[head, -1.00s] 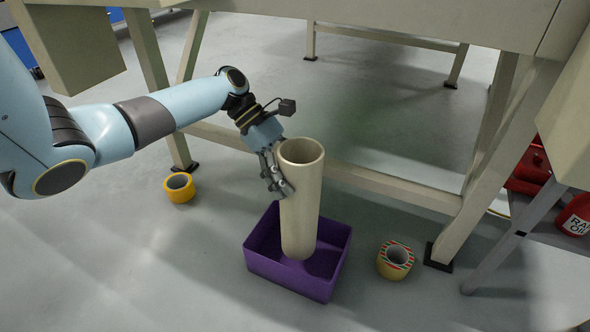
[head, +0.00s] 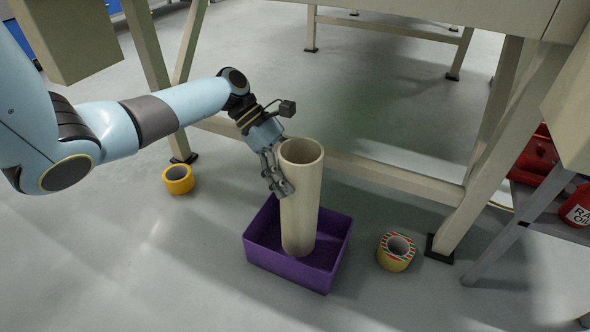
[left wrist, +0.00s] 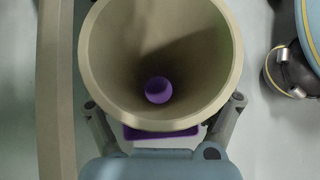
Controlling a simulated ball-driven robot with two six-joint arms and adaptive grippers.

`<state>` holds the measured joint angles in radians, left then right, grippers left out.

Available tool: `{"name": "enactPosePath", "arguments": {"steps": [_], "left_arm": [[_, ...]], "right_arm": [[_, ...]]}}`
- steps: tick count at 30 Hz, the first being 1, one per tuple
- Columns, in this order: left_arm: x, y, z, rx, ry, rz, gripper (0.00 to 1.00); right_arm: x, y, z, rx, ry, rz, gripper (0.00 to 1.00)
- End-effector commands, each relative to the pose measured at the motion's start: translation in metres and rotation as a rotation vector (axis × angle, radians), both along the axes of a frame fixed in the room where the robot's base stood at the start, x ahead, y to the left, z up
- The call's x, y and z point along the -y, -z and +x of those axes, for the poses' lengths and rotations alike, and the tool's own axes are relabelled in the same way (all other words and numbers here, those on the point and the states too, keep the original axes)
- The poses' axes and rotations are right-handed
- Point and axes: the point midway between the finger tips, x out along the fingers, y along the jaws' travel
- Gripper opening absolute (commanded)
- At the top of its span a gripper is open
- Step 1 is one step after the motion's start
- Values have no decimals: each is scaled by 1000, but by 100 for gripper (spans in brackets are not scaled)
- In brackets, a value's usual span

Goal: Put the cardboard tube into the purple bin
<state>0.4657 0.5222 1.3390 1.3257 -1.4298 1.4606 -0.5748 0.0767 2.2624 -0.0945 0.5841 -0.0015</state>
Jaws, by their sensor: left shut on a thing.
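The cardboard tube (head: 300,205) is a pale beige hollow cylinder held about upright. My left gripper (head: 280,187) is shut on its side near the upper part. The tube's lower end is inside the outline of the purple bin (head: 272,262); I cannot tell whether it touches the bin floor. In the left wrist view the tube's open mouth (left wrist: 92,75) fills the middle, with purple showing through its far end. A strip of the bin (left wrist: 160,132) shows below the rim. My right gripper is not in view.
A yellow tape roll (head: 178,187) lies left of the bin, and a striped tape roll (head: 393,262) lies right of it. A beige table frame (head: 400,181) with legs stands behind. Red items (head: 577,210) are at the far right. The floor in front is clear.

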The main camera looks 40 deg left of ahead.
Motion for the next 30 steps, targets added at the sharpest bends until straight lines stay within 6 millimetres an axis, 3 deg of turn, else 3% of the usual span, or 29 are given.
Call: {"name": "enactPosePath", "arguments": {"steps": [12,13,16,25,30], "left_arm": [[0,1,0,1,1,0,44],[0,1,0,1,1,0,88],[0,1,0,1,1,0,100],[-2,-1,0,1,1,1,100],[-20,-17,-3,1,1,5,100]], "right_arm": [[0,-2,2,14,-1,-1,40],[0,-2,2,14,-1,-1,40],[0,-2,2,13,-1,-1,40],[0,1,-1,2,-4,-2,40],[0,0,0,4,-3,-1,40]]}}
